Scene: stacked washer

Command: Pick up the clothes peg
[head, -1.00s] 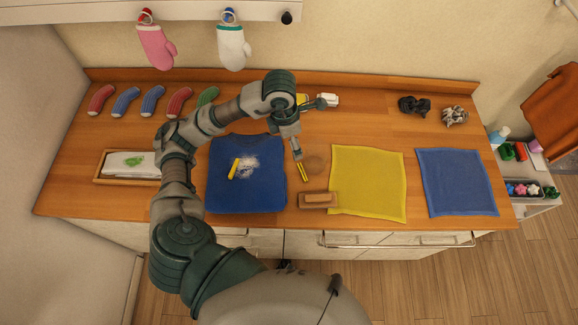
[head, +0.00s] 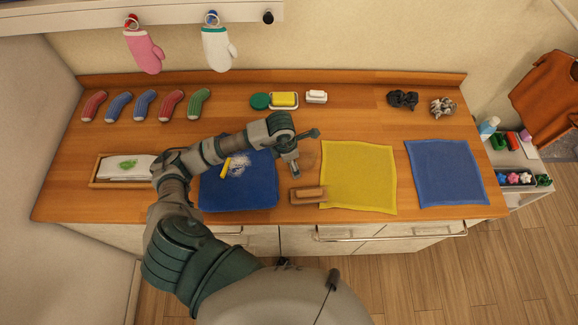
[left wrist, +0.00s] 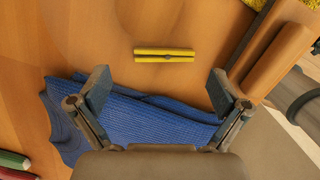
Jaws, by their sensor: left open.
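The yellow clothes peg (left wrist: 165,55) lies flat on the bare wooden counter in the left wrist view, just beyond the fingertips and roughly midway between them. In the head view it is hidden behind my gripper. My left gripper (left wrist: 159,88) is open and empty, with its fingers spread wide on either side, wider than the peg. In the head view the left gripper (head: 294,170) points down over the counter between the folded blue cloth and the wooden brush. My right gripper is in neither view.
The blue folded cloth (head: 240,198) with a yellow stick (head: 226,168) lies left of the gripper. A wooden block-like brush (head: 307,196) and a yellow cloth (head: 358,180) lie to its right. A soap dish (head: 284,100) stands behind. Bare counter surrounds the peg.

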